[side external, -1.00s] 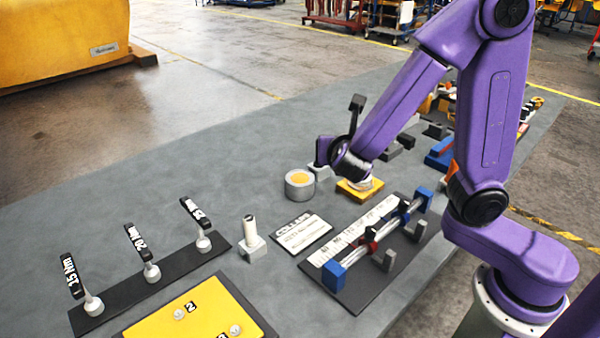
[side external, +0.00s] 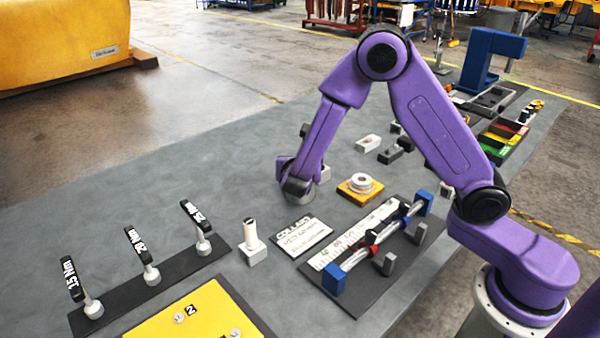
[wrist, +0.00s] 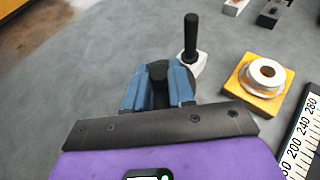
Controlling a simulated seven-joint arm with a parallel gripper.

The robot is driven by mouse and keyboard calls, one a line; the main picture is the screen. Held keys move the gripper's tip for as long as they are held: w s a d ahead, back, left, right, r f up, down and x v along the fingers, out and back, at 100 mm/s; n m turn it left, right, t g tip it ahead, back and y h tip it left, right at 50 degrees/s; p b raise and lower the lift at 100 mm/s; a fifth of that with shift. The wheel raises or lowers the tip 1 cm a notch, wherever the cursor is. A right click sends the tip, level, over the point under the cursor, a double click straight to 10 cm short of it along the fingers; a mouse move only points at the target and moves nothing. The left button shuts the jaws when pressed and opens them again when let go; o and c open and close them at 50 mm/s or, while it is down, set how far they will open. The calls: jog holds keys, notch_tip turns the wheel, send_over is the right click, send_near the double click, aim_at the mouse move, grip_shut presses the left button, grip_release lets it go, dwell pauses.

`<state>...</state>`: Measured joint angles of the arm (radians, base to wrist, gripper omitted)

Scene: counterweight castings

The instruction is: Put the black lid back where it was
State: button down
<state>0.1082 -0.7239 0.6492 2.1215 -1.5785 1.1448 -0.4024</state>
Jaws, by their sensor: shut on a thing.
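In the wrist view, my gripper (wrist: 158,88) has its blue fingers closed on a dark round piece, which I take for the knob of the black lid (wrist: 158,71). My wrist covers the jar's top and the orange contents. I cannot tell whether the lid touches the rim.
The yellow block (side external: 360,191) with white rings stands right of the jar. A black handle (wrist: 191,36) rises from a pale block just beyond my fingers. The COLLARS card (side external: 302,236) lies in front. The table left of the jar is clear.

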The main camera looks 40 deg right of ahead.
jog(key=shift+f, duration=1.6)
jog(key=shift+f, duration=0.1)
jog(key=c, duration=1)
grip_release()
jog(key=shift+o, duration=0.2)
